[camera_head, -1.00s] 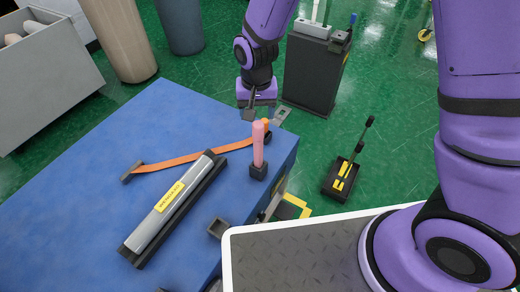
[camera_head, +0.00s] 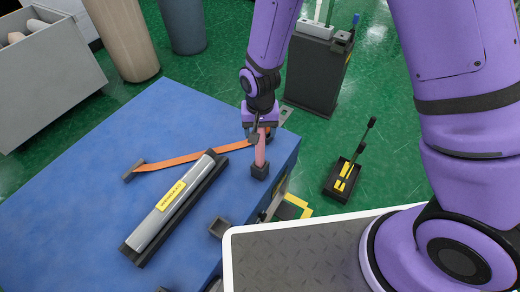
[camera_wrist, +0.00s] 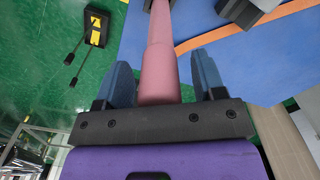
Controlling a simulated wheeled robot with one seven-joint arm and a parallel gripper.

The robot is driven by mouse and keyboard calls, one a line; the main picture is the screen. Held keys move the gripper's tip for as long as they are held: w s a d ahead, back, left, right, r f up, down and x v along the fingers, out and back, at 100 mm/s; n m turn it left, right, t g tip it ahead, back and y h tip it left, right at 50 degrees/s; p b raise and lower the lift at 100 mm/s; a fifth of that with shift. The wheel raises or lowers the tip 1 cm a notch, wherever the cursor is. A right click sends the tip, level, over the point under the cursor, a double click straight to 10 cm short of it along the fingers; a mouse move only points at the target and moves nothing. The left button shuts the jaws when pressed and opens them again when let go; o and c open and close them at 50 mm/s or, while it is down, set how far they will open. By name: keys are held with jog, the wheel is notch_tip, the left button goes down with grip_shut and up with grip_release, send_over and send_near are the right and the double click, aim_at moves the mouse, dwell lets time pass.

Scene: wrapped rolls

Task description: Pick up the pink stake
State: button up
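The pink stake (camera_head: 260,152) stands upright in a small dark base (camera_head: 259,171) near the right edge of the blue table. My gripper (camera_head: 258,133) is over its top end in the head view. In the wrist view the stake (camera_wrist: 157,60) runs between the two blue fingers of my gripper (camera_wrist: 156,82), with a gap visible on each side. The fingers are open and do not appear to touch it. In the head view the gripper hides the top of the stake.
The blue table (camera_head: 90,170) holds an orange strap (camera_head: 185,156) behind the stake and a grey roll with a yellow label (camera_head: 170,200) in a dark holder to the left. A small dark square holder (camera_head: 218,227) sits near the front edge. A black caddy (camera_head: 342,178) stands on the green floor.

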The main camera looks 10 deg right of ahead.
jog(key=c, duration=1.1)
jog(key=shift+r, duration=0.1)
